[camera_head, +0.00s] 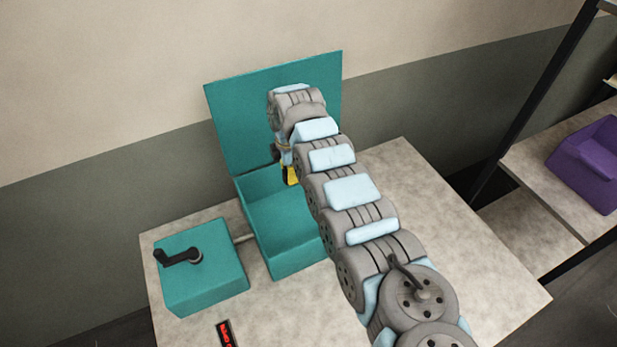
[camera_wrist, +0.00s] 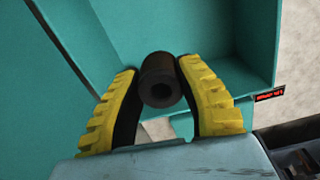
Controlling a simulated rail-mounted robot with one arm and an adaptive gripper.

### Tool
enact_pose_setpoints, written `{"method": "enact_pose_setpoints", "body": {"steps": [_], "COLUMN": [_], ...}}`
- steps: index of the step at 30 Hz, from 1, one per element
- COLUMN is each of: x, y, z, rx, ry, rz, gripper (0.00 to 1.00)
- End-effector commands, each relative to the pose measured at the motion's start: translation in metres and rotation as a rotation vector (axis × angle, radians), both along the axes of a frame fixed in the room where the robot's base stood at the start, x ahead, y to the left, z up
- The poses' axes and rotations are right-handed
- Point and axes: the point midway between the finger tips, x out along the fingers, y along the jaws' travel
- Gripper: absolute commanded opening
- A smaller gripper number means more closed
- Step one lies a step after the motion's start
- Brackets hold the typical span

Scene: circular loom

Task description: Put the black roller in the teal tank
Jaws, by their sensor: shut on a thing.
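The black roller (camera_wrist: 160,75) is held between the yellow fingertips of my gripper (camera_wrist: 160,80) in the wrist view, with its hollow end toward the camera. The teal tank (camera_head: 284,247) stands open on the table, its lid (camera_head: 238,125) raised at the back. In the head view my gripper (camera_head: 290,174) is over the back part of the tank, and my arm covers the tank's right side. In the wrist view the tank's walls (camera_wrist: 215,30) surround the view behind the roller. The roller is hidden in the head view.
A teal box with a black crank (camera_head: 205,278) stands left of the tank, joined to it by a rod. A small display with red characters (camera_head: 227,333) lies at the table's front. A purple bin (camera_head: 585,165) sits on a shelf at the right. The table's right side is clear.

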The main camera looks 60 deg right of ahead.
Motion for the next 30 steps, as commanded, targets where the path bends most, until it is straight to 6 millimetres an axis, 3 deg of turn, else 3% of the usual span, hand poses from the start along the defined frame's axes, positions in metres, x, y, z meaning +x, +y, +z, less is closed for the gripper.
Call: {"method": "enact_pose_setpoints", "body": {"steps": [3, 9, 30], "x": [-0.027, -0.045, -0.046], "y": [-0.019, -0.032, -0.03], "z": [-0.013, -0.021, -0.081], "rx": [-0.001, -0.003, 0.001], "ry": [0.005, 0.008, 0.012], "rz": [0.038, 0.073, 0.077], "gripper": [0.0, 0.0, 0.0]}}
